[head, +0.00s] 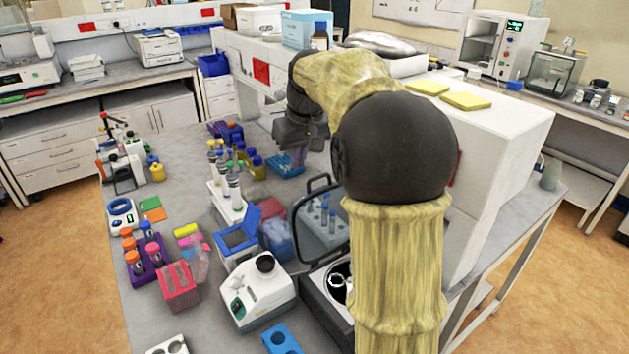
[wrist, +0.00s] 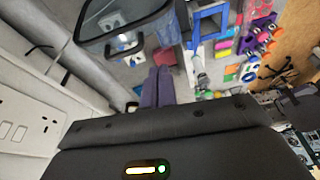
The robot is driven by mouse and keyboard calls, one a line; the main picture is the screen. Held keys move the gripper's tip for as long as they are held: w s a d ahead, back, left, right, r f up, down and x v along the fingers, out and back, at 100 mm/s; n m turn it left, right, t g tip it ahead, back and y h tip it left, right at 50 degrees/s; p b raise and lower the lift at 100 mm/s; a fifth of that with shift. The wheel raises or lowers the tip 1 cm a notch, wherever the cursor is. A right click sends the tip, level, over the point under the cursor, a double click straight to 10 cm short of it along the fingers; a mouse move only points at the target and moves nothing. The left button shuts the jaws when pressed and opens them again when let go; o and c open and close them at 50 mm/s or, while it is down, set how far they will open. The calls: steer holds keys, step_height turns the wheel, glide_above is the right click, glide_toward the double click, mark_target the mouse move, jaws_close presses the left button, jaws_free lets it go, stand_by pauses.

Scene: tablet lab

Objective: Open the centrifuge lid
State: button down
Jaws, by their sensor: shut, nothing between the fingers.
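The centrifuge (head: 322,300) stands at the front right of the bench, partly hidden behind my arm. Its dark-framed, see-through lid (head: 296,222) stands raised, and the silvery rotor inside shows below it. In the wrist view the lid (wrist: 88,45) fills the upper left, beside my fingers and apart from them in the picture. My gripper (head: 300,138) is over the far part of the bench, beyond the lid and higher than it. In the wrist view my gripper's fingers (wrist: 157,85) are together with nothing between them.
A vortex mixer (head: 258,290) stands just left of the centrifuge. Racks, bottles and a blue-framed box (head: 237,238) crowd the bench left of the lid. A white shelf unit (head: 500,130) rises on the right behind my arm. Bare bench shows at the front left.

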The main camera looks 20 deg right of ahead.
steer(key=w+d+r+n+b, duration=0.1)
steer(key=w+d+r+b, duration=0.1)
steer(key=d+r+b, duration=0.1)
step_height(320, 180, up, 2)
steer(key=shift+w+d, duration=0.2)
steer(key=shift+d, duration=0.5)
steer(key=shift+f, duration=0.15)
steer(key=b, duration=0.2)
glide_above(314, 188)
steer(key=x, duration=0.3)
steer(key=s+x, duration=0.1)
steer(key=x, duration=0.2)
steer(key=s+x, duration=0.1)
steer(key=x, duration=0.2)
steer(key=shift+w+d+f, duration=0.1)
steer(key=shift+d+f, duration=0.25)
steer(key=shift+t, duration=0.3)
